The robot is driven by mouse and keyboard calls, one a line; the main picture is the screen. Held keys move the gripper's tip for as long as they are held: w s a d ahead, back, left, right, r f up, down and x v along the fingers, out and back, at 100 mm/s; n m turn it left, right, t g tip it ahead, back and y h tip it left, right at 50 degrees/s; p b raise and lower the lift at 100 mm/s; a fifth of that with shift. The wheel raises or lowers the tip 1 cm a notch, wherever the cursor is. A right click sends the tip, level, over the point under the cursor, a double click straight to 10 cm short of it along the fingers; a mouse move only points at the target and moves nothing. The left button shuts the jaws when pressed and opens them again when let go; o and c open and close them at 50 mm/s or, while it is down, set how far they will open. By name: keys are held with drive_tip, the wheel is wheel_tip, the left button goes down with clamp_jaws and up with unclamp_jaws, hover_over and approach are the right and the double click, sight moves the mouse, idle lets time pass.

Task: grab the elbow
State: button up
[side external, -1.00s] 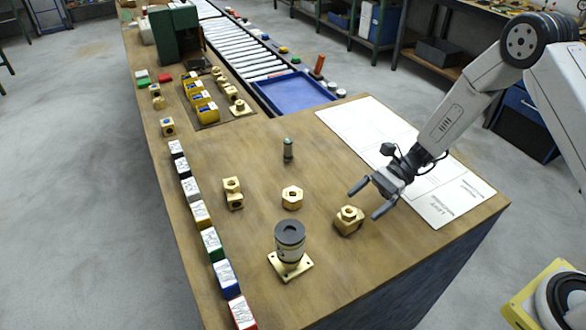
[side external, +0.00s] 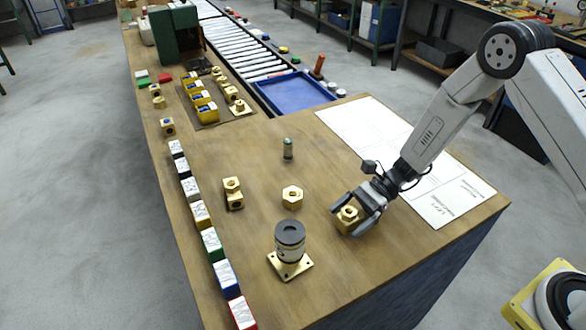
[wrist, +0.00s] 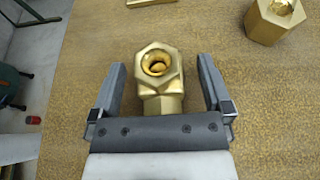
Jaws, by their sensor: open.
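The brass elbow (side external: 347,217) sits on the wooden table near its right front edge. In the wrist view the elbow (wrist: 160,75) has a hex end with an open bore facing up, and its other arm points toward the palm. My gripper (side external: 352,213) is open, low over the table, with one finger on each side of the elbow.
A hex brass fitting (side external: 292,197) stands left of the elbow. Another brass fitting (side external: 233,193) lies farther left. A dark cylinder on a brass flanged base (side external: 290,266) stands at front left. White printed sheets (side external: 445,200) lie behind my gripper.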

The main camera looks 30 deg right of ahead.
clamp_jaws()
drive_tip(key=shift+r, duration=0.1)
idle(0.3)
drive_tip(key=shift+r, duration=0.1)
drive_tip(key=shift+w+r, duration=0.1)
drive_tip(key=shift+r, duration=0.55)
drive_tip(key=s+d+r, duration=0.3)
drive_tip(key=s+r, duration=0.8)
drive_tip(key=s, duration=0.2)
drive_tip(key=shift+s+d+r, duration=0.2)
drive_tip(key=shift+s+d, duration=0.1)
drive_tip(key=shift+d, duration=0.05)
